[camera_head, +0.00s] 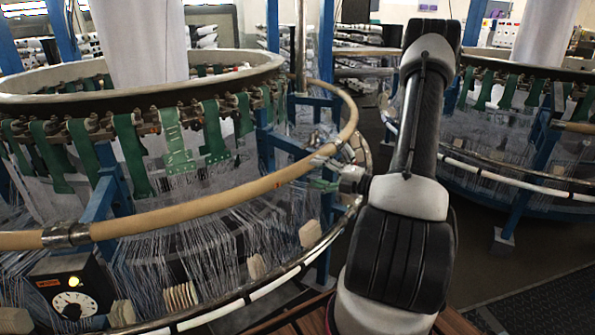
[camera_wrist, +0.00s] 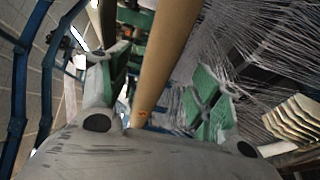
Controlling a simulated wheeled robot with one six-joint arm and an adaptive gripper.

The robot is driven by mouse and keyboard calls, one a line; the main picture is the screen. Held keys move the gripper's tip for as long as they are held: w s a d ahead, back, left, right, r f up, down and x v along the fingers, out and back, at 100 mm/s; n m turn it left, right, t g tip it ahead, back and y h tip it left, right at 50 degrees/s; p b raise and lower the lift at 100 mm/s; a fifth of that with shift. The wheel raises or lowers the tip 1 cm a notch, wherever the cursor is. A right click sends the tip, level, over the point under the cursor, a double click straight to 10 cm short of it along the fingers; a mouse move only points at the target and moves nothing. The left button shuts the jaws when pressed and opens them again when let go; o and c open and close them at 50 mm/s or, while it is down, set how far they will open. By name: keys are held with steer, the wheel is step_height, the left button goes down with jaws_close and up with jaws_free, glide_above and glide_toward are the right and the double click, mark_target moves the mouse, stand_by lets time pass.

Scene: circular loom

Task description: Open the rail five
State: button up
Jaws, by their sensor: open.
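A tan tubular rail (camera_head: 215,200) curves around the front of the left loom, with a metal clamp joint (camera_head: 66,235) on it. No number is readable on it. My gripper (camera_head: 332,172) is at the rail's right-hand bend, partly hidden behind my arm. In the wrist view my gripper (camera_wrist: 160,90) is open, with green-padded fingers on either side of the tan rail (camera_wrist: 165,60). The rail runs between the fingers in the picture; I cannot tell whether they touch it. A small orange mark shows on the rail close to the palm.
The left loom's ring (camera_head: 140,92) carries green straps, with many white threads below. A control box (camera_head: 72,285) with a dial stands at lower left. A lower black-and-white rail (camera_head: 265,290) runs below the tan one. A second loom (camera_head: 520,170) stands at right, with dark floor between.

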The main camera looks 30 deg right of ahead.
mark_target(306, 169)
steer(key=x, duration=0.7)
steer(key=shift+w, duration=0.35)
